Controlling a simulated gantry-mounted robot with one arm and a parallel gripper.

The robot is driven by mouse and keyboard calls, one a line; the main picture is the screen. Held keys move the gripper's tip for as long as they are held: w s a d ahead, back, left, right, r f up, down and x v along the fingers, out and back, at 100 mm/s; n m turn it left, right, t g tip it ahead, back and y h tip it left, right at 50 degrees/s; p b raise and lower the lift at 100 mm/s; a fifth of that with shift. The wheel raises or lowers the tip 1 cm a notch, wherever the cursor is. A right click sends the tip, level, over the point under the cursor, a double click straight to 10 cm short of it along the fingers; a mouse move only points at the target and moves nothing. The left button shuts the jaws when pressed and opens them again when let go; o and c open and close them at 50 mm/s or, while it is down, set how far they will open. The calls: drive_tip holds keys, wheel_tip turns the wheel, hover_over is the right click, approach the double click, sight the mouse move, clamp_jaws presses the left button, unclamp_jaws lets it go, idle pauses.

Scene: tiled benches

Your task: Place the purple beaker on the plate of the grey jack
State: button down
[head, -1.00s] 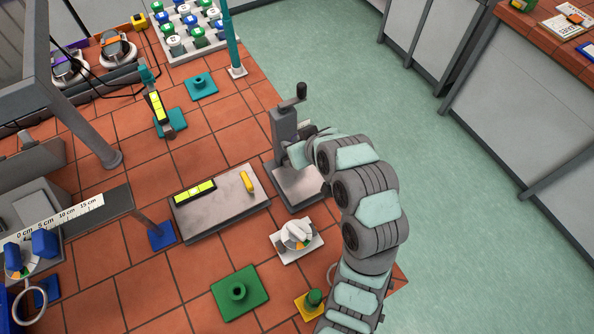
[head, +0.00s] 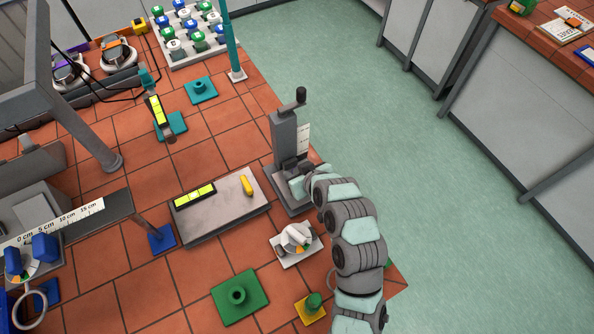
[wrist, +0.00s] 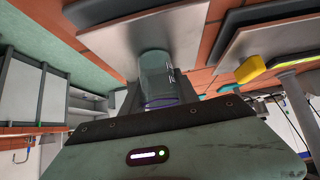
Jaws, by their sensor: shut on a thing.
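The grey jack (head: 284,137) stands upright, with a crank on top and a scale on its column. Its flat plate (head: 285,203) shows low on the column; in the wrist view a pale plate edge (wrist: 125,33) crosses the top. My gripper (head: 297,184) is over this plate in the head view. It is shut on the purple beaker (wrist: 156,70), a clear vessel with a purple band, in the wrist view. The beaker's far end overlaps the plate there; I cannot tell whether they touch. In the head view my gripper and arm hide the beaker.
A grey platform (head: 222,215) with a yellow piece (head: 247,185) and a level lies left of the jack. A white dish-like item on a square base (head: 296,240) stands in front. A green stand (head: 239,295) is nearer. Bare tiles lie behind the platform.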

drive_tip(key=shift+f, duration=0.15)
drive_tip(key=c, duration=0.9)
unclamp_jaws()
drive_tip(key=shift+r, duration=0.25)
drive_tip(key=v, duration=1.2)
